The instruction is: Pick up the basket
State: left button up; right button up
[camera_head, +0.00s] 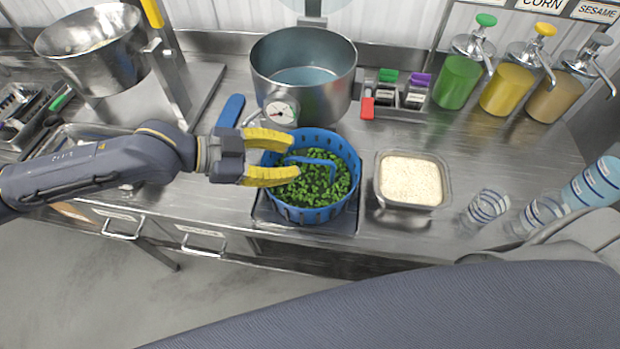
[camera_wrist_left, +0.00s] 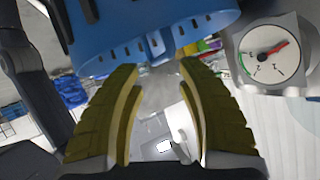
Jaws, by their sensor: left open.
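A blue slotted basket (camera_head: 312,212) filled with chopped green leaves (camera_head: 318,175) stands on a dark square tray (camera_head: 262,218) near the counter's front edge. It has a blue handle (camera_head: 308,160) across it. My left gripper (camera_head: 284,158) is open, its yellow fingers over the basket's left side in the head view, with the fingertips close to the handle; I cannot tell whether they touch. In the left wrist view the basket (camera_wrist_left: 150,28) fills the top, and the gap between the yellow fingers (camera_wrist_left: 160,95) looks empty. My right gripper is not in view.
A large steel pot (camera_head: 310,95) with a dial gauge (camera_head: 279,112) stands behind the basket. Sauce pump bottles (camera_head: 457,80) line the back right.

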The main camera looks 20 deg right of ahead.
aim_at(308, 160)
pick_arm(q)
jog(key=shift+x, duration=2.9)
jog(key=shift+c, duration=0.2)
grip_shut()
jog(key=shift+r, duration=0.1)
